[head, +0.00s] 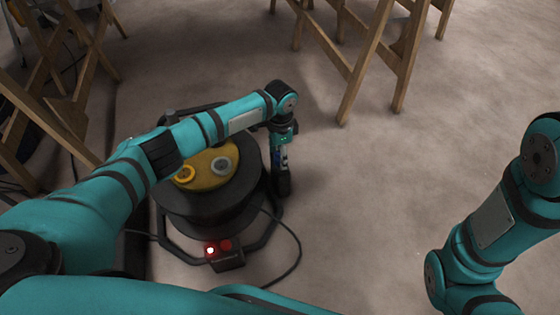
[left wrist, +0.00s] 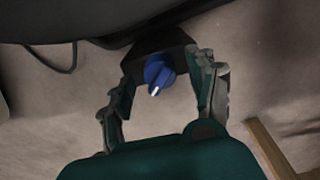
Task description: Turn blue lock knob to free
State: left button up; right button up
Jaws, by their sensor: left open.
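The blue lock knob (left wrist: 159,74) shows in the left wrist view, on a dark block at the side of the round black machine (head: 212,215). A white mark on the knob points down and slightly left. My left gripper (left wrist: 163,98) is open, with one finger on each side of the knob and a gap to both. In the head view my left gripper (head: 283,180) hangs at the machine's right side and hides the knob. My right arm shows at the right edge, but its gripper is out of view.
The machine has a yellow top plate (head: 214,165) and a box with red lights (head: 225,255) at its front. A black cable (head: 298,250) loops on the floor to the right. Wooden trestles (head: 365,60) stand behind and at the left. The floor at right is clear.

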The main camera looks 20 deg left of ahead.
pick_arm(q)
jog(key=shift+f, duration=0.4)
